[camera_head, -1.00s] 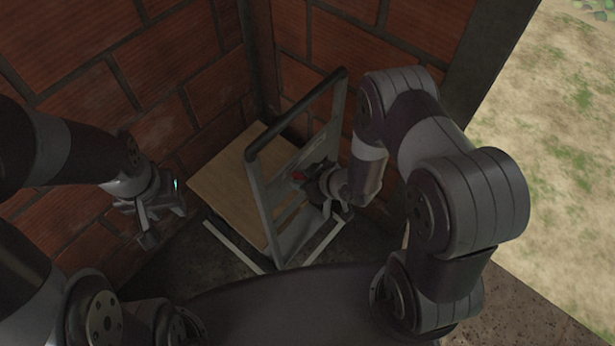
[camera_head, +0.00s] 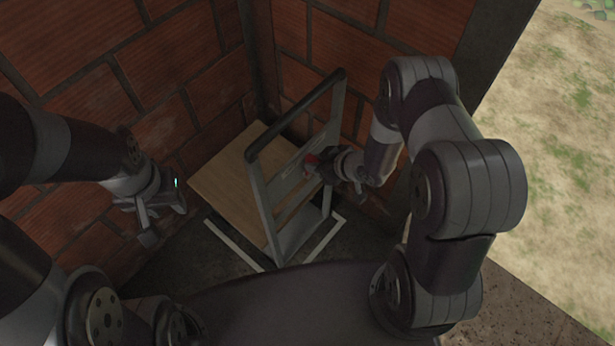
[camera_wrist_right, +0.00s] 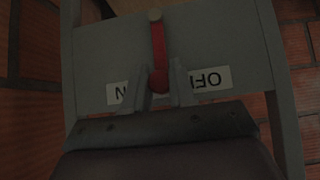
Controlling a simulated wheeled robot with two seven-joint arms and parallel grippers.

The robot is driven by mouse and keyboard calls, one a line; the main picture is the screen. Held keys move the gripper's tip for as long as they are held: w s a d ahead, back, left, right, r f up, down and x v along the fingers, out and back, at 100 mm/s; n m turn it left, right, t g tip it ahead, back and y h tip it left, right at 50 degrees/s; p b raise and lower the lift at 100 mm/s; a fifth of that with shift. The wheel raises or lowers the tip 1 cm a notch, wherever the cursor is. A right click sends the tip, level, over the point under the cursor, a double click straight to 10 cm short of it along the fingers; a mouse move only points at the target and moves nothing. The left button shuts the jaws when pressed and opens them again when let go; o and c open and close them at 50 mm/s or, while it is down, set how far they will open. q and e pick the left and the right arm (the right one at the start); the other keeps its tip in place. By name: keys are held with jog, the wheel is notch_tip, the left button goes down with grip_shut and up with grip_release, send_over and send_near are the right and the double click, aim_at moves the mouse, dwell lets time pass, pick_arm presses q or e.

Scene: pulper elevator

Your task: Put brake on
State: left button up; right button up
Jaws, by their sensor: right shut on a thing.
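The cart's grey upright frame (camera_head: 262,190) has a black top handle and stands on the wooden platform's near side. Its red brake lever (camera_head: 311,162) is small in the head view. In the right wrist view the red lever (camera_wrist_right: 158,50) runs upright from a round knob down to between my fingers. An upside-down ON/OFF label (camera_wrist_right: 210,80) lies behind it, partly covered by the fingers. My right gripper (camera_head: 328,168) is shut on the lever; its fingers also show in the wrist view (camera_wrist_right: 163,88). My left gripper (camera_head: 160,222) looks open and empty, left of the cart.
The wooden platform (camera_head: 222,175) sits in a brick corner, with brick walls (camera_head: 185,75) close behind and at the right. A pale frame line (camera_head: 232,246) lies on the dark floor around the cart. Open sandy ground (camera_head: 560,140) is at the right.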

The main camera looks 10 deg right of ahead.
jog(key=shift+w+d+f, duration=0.15)
jog(key=shift+w+d, duration=0.25)
jog(key=shift+d, duration=0.15)
jog(key=shift+w+d+f, duration=0.15)
jog(key=shift+w+d, duration=0.25)
jog(key=shift+d, duration=0.15)
jog(key=shift+w+d+f+b, duration=0.3)
jog(key=shift+d+b, duration=0.05)
jog(key=shift+d, duration=0.15)
jog(key=shift+w+d+f+b, duration=0.25)
jog(key=shift+w+d+b, duration=0.1)
jog(key=shift+d, duration=0.1)
jog(key=o, duration=0.6)
jog(key=shift+f, duration=0.1)
jog(key=shift+o, duration=0.4)
jog(key=shift+w, duration=0.15)
